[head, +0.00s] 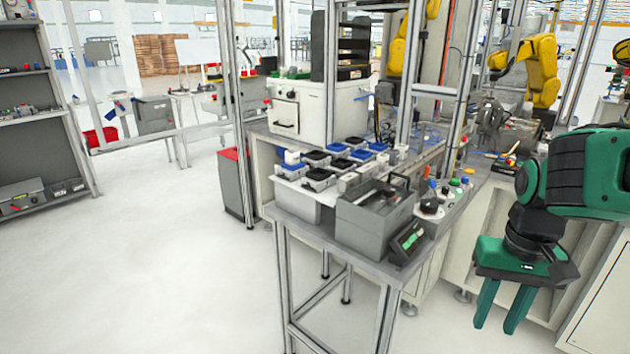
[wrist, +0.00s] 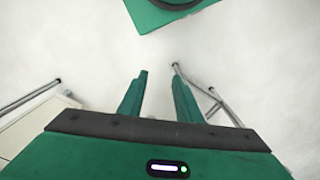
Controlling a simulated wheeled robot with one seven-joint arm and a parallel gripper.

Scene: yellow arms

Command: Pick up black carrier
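Several small carriers with black or blue tops sit in rows on the workbench, in the middle of the head view. I cannot tell which black one the task means. My gripper (head: 499,322) hangs at the right, pointing down, clear of the bench and well apart from the carriers. In the wrist view its two fingers (wrist: 158,78) are spread with only pale floor between them. No carrier shows there.
A white machine (head: 305,108) stands behind the carriers. Metal frame posts (head: 457,100) rise near the bench. Yellow robot arms (head: 540,65) are behind. Floor at left is clear.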

